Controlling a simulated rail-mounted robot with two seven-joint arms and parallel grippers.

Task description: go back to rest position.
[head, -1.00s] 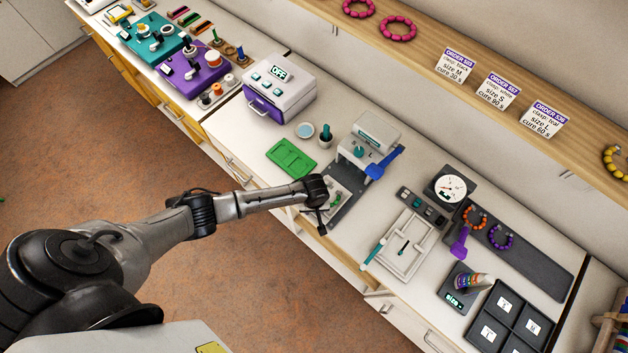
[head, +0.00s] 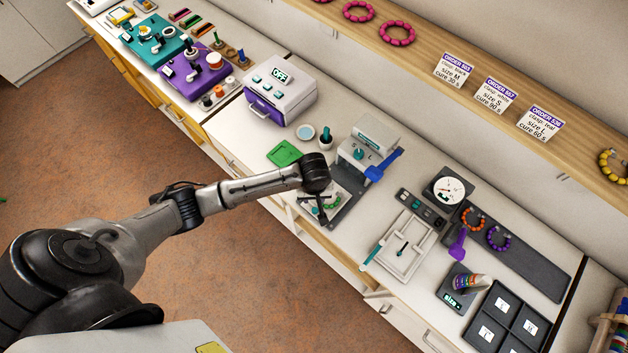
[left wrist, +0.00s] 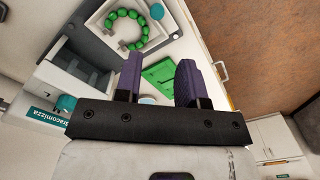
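My left gripper (head: 321,208) hangs over the front part of the counter, beside the grey press station (head: 350,200). In the left wrist view its two purple fingers (left wrist: 160,72) stand apart with nothing between them. A green bead bracelet (head: 334,203) lies on the press station's pale plate, close to the gripper in the head view. The bracelet also shows in the left wrist view (left wrist: 113,27), forward of the fingers. A green board (head: 285,152) lies on the counter, partly hidden by my arm. My right gripper is in neither view.
A white and purple oven (head: 279,88) showing OFF stands behind my left arm. The blue press lever (head: 383,165), a white tray (head: 404,243) and a round dial gauge (head: 448,186) are to the right. Open floor lies in front of the counter.

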